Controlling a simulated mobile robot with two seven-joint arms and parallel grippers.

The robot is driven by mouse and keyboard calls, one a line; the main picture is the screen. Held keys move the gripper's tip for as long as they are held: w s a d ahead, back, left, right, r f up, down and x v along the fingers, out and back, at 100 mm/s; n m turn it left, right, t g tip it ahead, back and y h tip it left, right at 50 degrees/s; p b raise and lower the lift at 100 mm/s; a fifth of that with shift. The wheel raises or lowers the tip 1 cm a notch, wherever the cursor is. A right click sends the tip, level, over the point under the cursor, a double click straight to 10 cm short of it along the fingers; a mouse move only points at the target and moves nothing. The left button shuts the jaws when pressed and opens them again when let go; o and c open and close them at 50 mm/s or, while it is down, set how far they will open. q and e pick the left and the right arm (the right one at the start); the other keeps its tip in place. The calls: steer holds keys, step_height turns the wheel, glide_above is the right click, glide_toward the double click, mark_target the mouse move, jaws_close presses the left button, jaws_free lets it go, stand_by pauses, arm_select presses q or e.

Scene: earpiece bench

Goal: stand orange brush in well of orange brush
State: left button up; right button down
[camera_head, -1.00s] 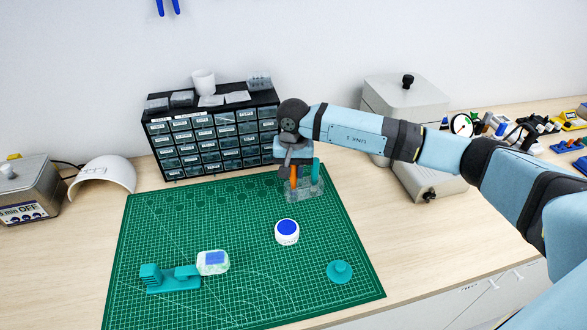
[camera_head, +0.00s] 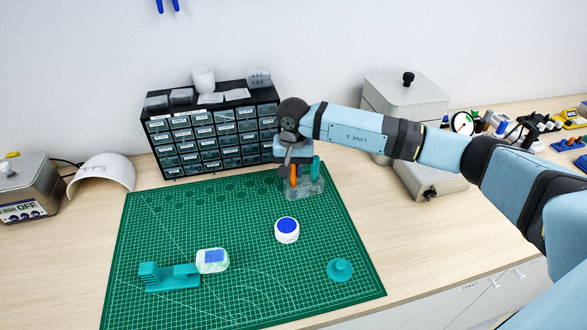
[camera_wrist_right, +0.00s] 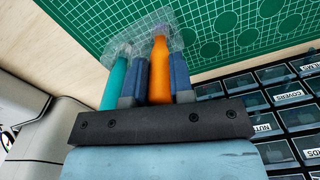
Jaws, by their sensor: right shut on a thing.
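The orange brush (camera_head: 293,175) is upright between the fingers of my right gripper (camera_head: 290,172), which is shut on it. In the right wrist view the orange brush (camera_wrist_right: 160,70) stands between the two dark blue fingers of the gripper (camera_wrist_right: 158,75), its far end at the clear block. The clear holder block (camera_head: 305,201) sits on the green mat at its back right; it also shows in the right wrist view (camera_wrist_right: 122,45). A teal brush (camera_head: 316,168) stands in the block beside the orange one. I cannot tell how deep the orange brush's end sits in its well. My left gripper is out of view.
The green mat (camera_head: 255,270) carries a white jar with a blue lid (camera_head: 287,229), a teal knob-like piece (camera_head: 340,269), a teal stand (camera_head: 172,277) and a clear blue-labelled container (camera_head: 212,260). A drawer cabinet (camera_head: 212,140) stands behind, a grey machine (camera_head: 405,105) to the right.

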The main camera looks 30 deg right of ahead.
steer(key=c, duration=0.9)
jaws_free()
step_height(320, 180, up, 14)
steer(key=shift+f+b, duration=0.1)
steer(key=shift+b, duration=0.8)
